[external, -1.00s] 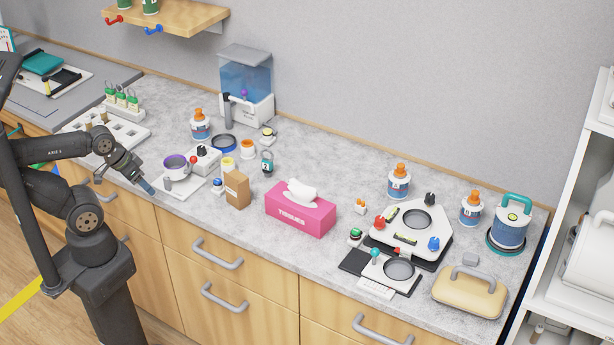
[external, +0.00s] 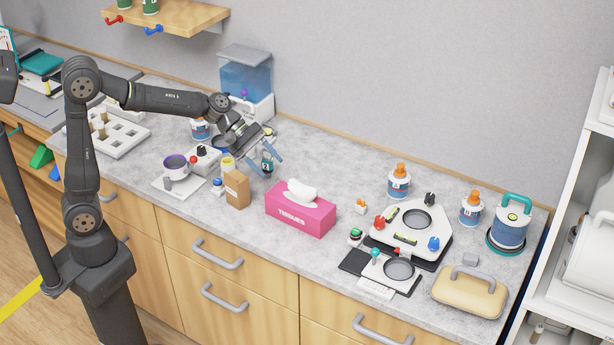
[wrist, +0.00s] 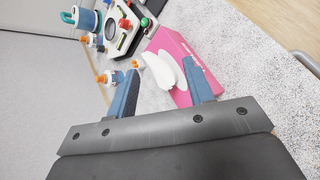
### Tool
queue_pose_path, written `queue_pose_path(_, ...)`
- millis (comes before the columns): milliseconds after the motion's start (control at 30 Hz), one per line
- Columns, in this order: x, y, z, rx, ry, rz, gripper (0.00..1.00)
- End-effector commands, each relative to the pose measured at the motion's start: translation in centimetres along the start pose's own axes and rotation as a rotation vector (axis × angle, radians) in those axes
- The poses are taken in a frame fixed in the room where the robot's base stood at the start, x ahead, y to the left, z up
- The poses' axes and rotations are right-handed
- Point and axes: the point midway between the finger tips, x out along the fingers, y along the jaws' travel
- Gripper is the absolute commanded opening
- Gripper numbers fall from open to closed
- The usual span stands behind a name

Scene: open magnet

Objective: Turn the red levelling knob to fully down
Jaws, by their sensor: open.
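The red levelling knob (external: 380,223) is at the left corner of a white three-cornered levelling plate (external: 412,240) on the right part of the counter. The plate also carries a blue knob (external: 434,243) and a black knob (external: 430,199). In the wrist view the red knob (wrist: 125,24) is small, near the top. My gripper (external: 266,161) is open and empty, above the counter left of the tissue box, well apart from the knob. Its two blue fingers (wrist: 160,68) show in the wrist view. The knob's setting is too small to read.
A pink tissue box (external: 300,212) stands between my gripper and the plate. A green-topped button (external: 356,235) and a small orange item (external: 361,206) are close to the red knob. A black-and-white stand (external: 384,274) is in front of the plate. Orange-capped bottles (external: 399,182) stand behind.

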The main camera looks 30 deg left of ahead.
Motion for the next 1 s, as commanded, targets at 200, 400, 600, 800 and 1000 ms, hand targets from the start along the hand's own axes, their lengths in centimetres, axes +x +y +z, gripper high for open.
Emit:
queue_pose_path(200, 7.2, 4.9, -0.9, -0.311, -0.120, 0.039, 0.48)
queue_pose_path(400, 13.1, 8.0, -1.9, -0.571, -0.217, 0.063, 0.48)
queue_pose_path(600, 16.2, 9.3, -2.5, -0.711, -0.270, 0.072, 0.48)
queue_pose_path(800, 17.6, 9.7, -2.4, -0.736, -0.280, 0.072, 0.48)
queue_pose_path(1000, 21.1, 10.1, -1.6, -0.733, -0.279, 0.070, 0.48)
